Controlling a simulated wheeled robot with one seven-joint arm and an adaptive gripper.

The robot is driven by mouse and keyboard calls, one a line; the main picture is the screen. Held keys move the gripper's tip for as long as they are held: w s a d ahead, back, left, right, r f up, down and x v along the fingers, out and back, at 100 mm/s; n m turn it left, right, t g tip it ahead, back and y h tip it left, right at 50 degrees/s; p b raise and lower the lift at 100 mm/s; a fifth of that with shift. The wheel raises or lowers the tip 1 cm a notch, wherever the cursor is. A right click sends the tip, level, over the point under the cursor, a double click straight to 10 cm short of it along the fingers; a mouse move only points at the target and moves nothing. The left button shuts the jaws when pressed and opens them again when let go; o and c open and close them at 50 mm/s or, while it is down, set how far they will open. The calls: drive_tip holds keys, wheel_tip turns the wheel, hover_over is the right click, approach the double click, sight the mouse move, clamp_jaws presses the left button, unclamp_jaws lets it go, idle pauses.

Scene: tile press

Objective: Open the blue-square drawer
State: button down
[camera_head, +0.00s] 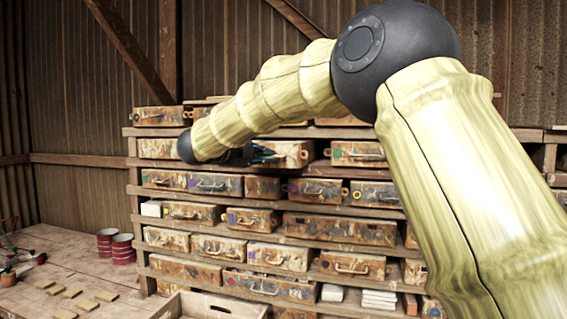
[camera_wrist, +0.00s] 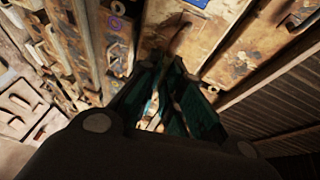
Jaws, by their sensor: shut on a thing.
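The drawer (camera_head: 292,150) at my gripper is a worn, rust-stained box in the upper part of the shelf rack. In the wrist view, a blue square mark (camera_wrist: 197,3) shows on its front at the top edge. My gripper (camera_head: 264,154) is at this front, its teal fingers (camera_wrist: 168,98) closed around the drawer's thin curved handle (camera_wrist: 181,38). Part of the handle is hidden between the fingers. In the head view the drawer seems to stand out from the rack, with a dark gap at its right; how far is hard to tell.
Drawers with coloured marks fill the rack, including a neighbour (camera_head: 358,153) at the right. Shelf boards (camera_head: 340,131) run above and below. A wooden crate (camera_head: 212,306) stands in front. Red tins (camera_head: 122,249) and small tiles (camera_head: 72,292) lie on the left bench.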

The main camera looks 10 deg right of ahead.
drive_tip(key=s, duration=0.1)
drive_tip(key=s+a, duration=0.2)
drive_tip(key=shift+s+r, duration=0.15)
drive_tip(key=shift+s, duration=0.2)
drive_tip(key=shift+w+d+f, duration=0.2)
drive_tip(key=shift+w+d, duration=0.1)
drive_tip(key=shift+w, duration=0.2)
drive_tip(key=c, duration=1.9)
unclamp_jaws()
drive_tip(key=shift+w+f, duration=0.1)
drive_tip(key=o, duration=0.3)
drive_tip(key=shift+a, duration=0.1)
drive_tip(key=v, duration=1.2)
